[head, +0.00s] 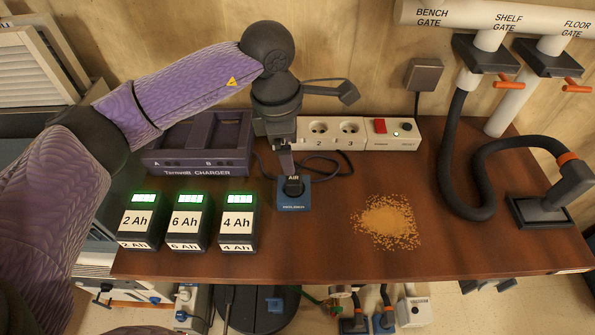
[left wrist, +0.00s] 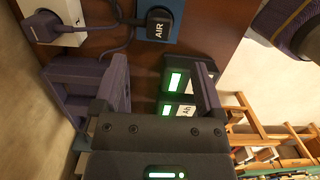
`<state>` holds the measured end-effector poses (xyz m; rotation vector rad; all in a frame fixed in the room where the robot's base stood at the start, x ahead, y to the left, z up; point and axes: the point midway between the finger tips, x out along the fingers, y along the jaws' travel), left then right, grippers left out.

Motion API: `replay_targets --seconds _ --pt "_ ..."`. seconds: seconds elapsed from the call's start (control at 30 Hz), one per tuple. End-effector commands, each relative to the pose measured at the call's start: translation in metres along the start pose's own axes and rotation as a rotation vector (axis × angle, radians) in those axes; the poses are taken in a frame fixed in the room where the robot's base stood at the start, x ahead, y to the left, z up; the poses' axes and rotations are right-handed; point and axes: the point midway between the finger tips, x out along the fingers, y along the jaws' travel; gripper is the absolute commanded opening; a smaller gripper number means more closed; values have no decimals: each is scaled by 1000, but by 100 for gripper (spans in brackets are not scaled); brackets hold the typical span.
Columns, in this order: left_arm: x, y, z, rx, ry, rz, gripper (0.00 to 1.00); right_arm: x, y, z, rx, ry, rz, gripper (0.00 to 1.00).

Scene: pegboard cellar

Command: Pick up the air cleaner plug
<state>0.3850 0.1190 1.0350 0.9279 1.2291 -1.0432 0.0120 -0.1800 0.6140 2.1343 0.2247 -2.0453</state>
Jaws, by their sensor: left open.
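The air cleaner plug (head: 293,186) is a small black block marked AIR, on a blue pad (head: 293,207) near the middle of the bench. The left wrist view shows the plug (left wrist: 158,25) near the top edge, on the blue pad (left wrist: 178,42). My left gripper (head: 285,168) points down above and slightly behind the plug in the head view. In the left wrist view the left gripper (left wrist: 160,85) has its fingers apart with no plug between them. Whether a finger touches the plug is unclear. My right gripper is not in view.
A power strip (head: 378,133) stands behind, with a dark plug (left wrist: 42,28) in it. The charger (head: 195,160) and batteries marked 2 Ah (head: 139,220), 6 Ah (head: 187,220) and 4 Ah (head: 237,220) are left. Sawdust (head: 387,222) and a hose (head: 450,170) lie right.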

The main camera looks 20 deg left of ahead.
Motion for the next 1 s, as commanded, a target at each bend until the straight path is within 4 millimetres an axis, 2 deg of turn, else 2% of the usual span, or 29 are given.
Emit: replay_targets --seconds 0.03,0.1,0.4,0.6,1.0 --pt "13 -1 0 -1 1 -5 90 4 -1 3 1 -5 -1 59" --pt "26 0 -1 0 1 -5 90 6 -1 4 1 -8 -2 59" --pt "77 1 -3 -1 -3 -4 90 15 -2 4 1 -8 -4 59" --pt "76 2 -3 0 -4 -1 88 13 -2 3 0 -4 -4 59" --pt "76 2 -3 -1 -4 -1 3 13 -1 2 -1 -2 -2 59"
